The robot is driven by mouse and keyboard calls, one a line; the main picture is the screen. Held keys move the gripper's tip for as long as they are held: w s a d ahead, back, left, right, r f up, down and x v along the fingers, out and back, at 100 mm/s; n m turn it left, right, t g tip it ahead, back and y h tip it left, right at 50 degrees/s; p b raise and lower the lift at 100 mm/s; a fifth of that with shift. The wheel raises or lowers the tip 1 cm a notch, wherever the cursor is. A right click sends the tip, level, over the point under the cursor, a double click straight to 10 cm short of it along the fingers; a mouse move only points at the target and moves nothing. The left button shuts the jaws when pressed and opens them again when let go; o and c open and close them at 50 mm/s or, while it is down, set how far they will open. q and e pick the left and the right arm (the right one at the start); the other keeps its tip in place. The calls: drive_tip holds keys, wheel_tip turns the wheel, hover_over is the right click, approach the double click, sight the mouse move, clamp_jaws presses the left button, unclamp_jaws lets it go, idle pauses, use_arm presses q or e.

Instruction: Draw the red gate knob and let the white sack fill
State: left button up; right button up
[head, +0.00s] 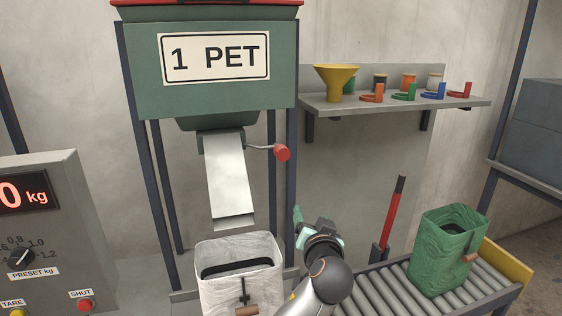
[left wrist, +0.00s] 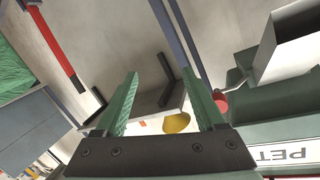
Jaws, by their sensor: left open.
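The red gate knob (head: 283,153) sits at the end of a thin rod on the right of the metal chute (head: 229,175). The white sack (head: 268,291) stands open below the chute, with a dark opening; its contents are hidden. My left gripper (head: 314,222) is below and right of the knob, right of the sack, and apart from both. In the left wrist view its green fingers (left wrist: 160,74) are wide apart with nothing between them. The knob (left wrist: 220,103) shows there beyond the right finger, partly hidden. My right gripper is not in view.
A green hopper marked 1 PET (head: 214,82) hangs on dark posts. A control box (head: 50,235) with a red display ending in 0 kg stands left. A green sack (head: 440,262) stands on a roller conveyor at right. A shelf (head: 395,104) holds a yellow funnel and small parts.

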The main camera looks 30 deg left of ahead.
sight(280, 150)
use_arm(q)
drive_tip(key=s+a+r+n+g+y+b, duration=0.1)
drive_tip(key=a+r+n+y, duration=0.15)
drive_tip(key=r, duration=0.35)
drive_tip(key=s+a+r+n+g+y, duration=0.1)
drive_tip(key=r+n+y, duration=0.15)
drive_tip(key=r, duration=0.35)
drive_tip(key=p+x, duration=0.1)
drive_tip(key=x, duration=1)
drive_tip(key=shift+w+a+f, duration=0.15)
drive_tip(key=shift+w+f, duration=0.05)
drive_tip(key=shift+w, duration=0.3)
clamp_jaws()
